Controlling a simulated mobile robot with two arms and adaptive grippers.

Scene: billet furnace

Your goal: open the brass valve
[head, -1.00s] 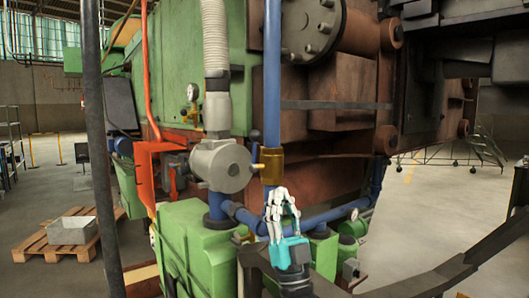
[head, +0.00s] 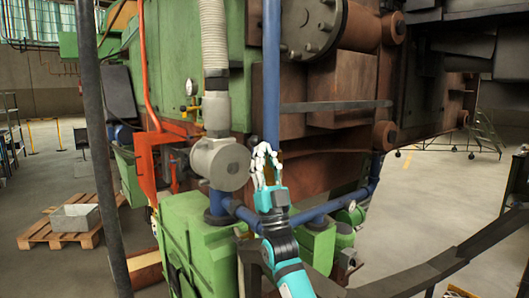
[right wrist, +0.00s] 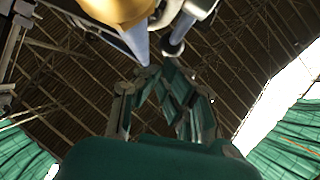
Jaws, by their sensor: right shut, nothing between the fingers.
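The brass valve sits on the vertical blue pipe (head: 271,75). In the head view it is almost wholly hidden behind my right gripper (head: 264,150). In the right wrist view a rounded brass part (right wrist: 115,9), which looks like the valve, shows at the top edge, above my gripper fingers (right wrist: 163,75). My right gripper points up, with its fingers together and empty, in front of the valve. I cannot tell whether it touches the valve. The valve's handle cannot be made out. My left gripper is not in view.
A round grey housing (head: 219,164) under a ribbed hose (head: 214,40) stands close left of my right gripper. Blue pipes and green machine blocks (head: 195,240) lie below. A dark upright post (head: 96,140) stands at left. Open floor (head: 430,200) lies at right.

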